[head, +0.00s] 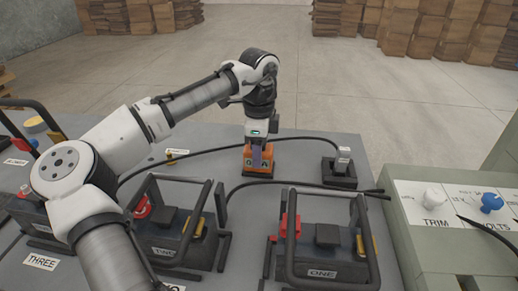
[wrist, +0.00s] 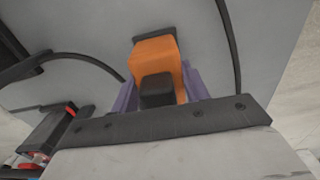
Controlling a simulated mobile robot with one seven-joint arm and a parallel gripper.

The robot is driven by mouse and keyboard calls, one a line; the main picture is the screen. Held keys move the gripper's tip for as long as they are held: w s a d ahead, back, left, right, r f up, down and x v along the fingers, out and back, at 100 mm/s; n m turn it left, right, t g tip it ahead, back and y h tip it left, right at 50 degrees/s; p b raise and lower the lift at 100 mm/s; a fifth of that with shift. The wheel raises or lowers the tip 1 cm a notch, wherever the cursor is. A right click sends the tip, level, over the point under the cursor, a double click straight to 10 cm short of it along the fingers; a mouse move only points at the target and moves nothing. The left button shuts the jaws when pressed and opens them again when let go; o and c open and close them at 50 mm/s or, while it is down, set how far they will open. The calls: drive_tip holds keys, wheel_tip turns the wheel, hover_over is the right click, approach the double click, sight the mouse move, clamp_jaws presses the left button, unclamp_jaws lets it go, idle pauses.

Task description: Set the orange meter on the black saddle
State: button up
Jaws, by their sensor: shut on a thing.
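The orange meter (head: 261,163) is upright at the back of the grey bench. My gripper (head: 256,155) is above it, pointing down, with its purple fingers shut on it. In the wrist view the orange meter (wrist: 160,58) sits between the purple fingers, with a dark block (wrist: 157,90) nearest the camera. A low black piece, likely the black saddle (head: 257,175), shows at the meter's foot; its dark edge also shows in the wrist view (wrist: 153,31). Most of it is hidden by the meter. I cannot tell whether the meter rests on it or hovers just above.
A black block (head: 340,176) with a grey plug stands right of the meter. Black cables (head: 305,182) run across the bench nearby. Caged batteries (head: 325,238) with red and yellow terminals stand in front. A panel with TRIM and VOLTS knobs (head: 491,203) is at right.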

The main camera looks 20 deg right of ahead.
drive_tip(key=o, duration=1.1)
wheel_tip(320, 180, up, 12)
drive_tip(key=shift+r+p, duration=0.1)
drive_tip(key=shift+p, duration=0.35)
